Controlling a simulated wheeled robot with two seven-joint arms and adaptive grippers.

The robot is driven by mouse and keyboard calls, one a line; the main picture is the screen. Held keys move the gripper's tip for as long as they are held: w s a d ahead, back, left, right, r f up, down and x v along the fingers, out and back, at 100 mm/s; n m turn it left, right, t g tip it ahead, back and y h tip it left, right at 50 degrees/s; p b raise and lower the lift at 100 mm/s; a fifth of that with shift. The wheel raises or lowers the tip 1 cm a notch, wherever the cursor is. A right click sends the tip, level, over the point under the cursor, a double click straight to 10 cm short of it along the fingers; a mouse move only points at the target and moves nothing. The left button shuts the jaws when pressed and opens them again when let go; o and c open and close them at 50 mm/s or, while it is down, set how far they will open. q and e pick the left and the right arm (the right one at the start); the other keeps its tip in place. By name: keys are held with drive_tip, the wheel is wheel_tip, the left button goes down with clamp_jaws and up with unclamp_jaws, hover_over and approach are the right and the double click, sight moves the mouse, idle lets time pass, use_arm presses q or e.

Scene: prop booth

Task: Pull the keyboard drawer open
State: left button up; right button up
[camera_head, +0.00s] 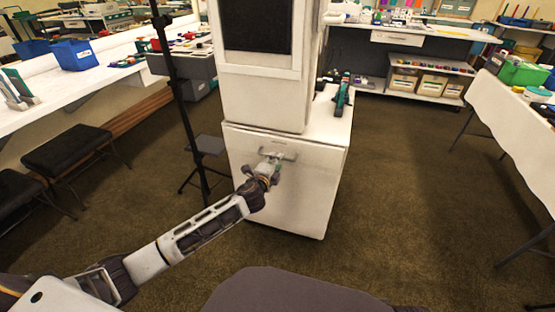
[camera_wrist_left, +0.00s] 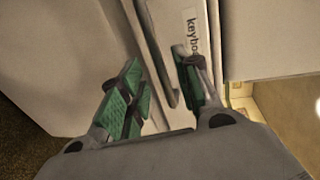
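In the left wrist view, the handle (camera_wrist_left: 158,55) runs between the green finger pads, and a label (camera_wrist_left: 192,25) reading "keybo" is partly hidden by a finger. My left gripper (camera_head: 272,164) is at the handle. The wrist view shows this gripper (camera_wrist_left: 157,72) open, its fingers on either side of the bar; contact cannot be told. My right gripper is not in view.
A white upper cabinet with a dark screen (camera_head: 257,25) rises above the drawer. A black stand (camera_head: 181,95) and a small stool (camera_head: 208,146) are left of it. The carpet (camera_head: 400,215) before and right of the cabinet is clear. A white table (camera_head: 515,125) stands at right.

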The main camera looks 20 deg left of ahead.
use_arm(q)
drive_tip(key=shift+b+x, duration=0.45)
drive_tip(key=shift+x, duration=1.55)
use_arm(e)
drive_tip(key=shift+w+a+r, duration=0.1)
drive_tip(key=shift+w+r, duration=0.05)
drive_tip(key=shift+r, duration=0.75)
use_arm(q)
clamp_jaws()
